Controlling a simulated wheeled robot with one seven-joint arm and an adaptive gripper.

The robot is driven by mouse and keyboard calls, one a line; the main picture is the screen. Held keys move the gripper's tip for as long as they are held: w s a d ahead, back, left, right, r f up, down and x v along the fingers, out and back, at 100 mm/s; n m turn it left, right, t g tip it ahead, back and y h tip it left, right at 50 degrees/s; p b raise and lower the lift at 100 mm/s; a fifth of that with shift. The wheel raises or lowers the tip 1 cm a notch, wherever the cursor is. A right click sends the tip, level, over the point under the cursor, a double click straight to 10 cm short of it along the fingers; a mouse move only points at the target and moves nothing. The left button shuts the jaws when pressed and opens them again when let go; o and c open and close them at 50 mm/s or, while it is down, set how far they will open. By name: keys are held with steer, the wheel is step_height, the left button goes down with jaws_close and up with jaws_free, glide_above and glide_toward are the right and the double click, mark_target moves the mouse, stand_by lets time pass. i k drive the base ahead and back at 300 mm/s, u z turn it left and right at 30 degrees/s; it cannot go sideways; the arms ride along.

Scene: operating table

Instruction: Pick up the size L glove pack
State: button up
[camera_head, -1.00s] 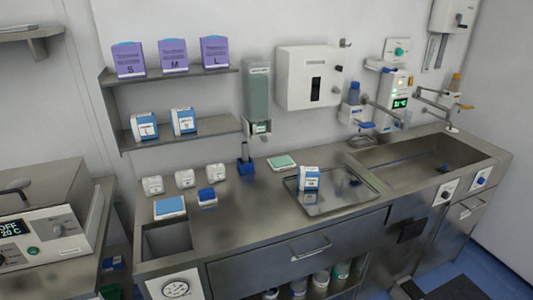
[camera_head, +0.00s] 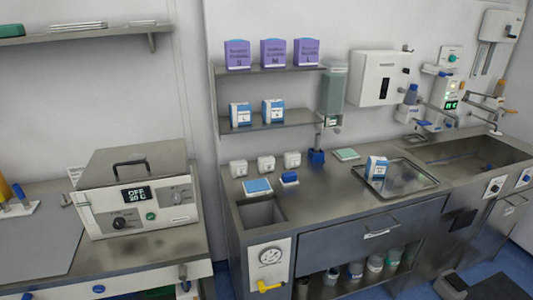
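Three purple boxes stand in a row on the upper wall shelf: a left box (camera_head: 237,54), a middle box (camera_head: 273,52) and a right box (camera_head: 307,51). The middle one seems marked M; the other letters are hard to read now, though the earlier frame shows S, M, L from left to right. Two blue-and-white packs stand on the lower shelf, a left pack (camera_head: 240,115) and a right pack (camera_head: 272,111). A similar pack (camera_head: 376,167) stands in the steel tray. Their size letters are too small to read surely. My gripper is not in view.
The steel tray (camera_head: 421,182) lies on the counter (camera_head: 325,192) left of the sink (camera_head: 465,158). Small white boxes (camera_head: 265,164) and a blue-topped box (camera_head: 257,187) stand at the counter's left. A steel device (camera_head: 150,200) with a handle stands further left.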

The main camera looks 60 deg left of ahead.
mark_target(291, 160)
steer(key=z, duration=0.05)
steer(key=k, duration=0.5)
steer(key=u, duration=2)
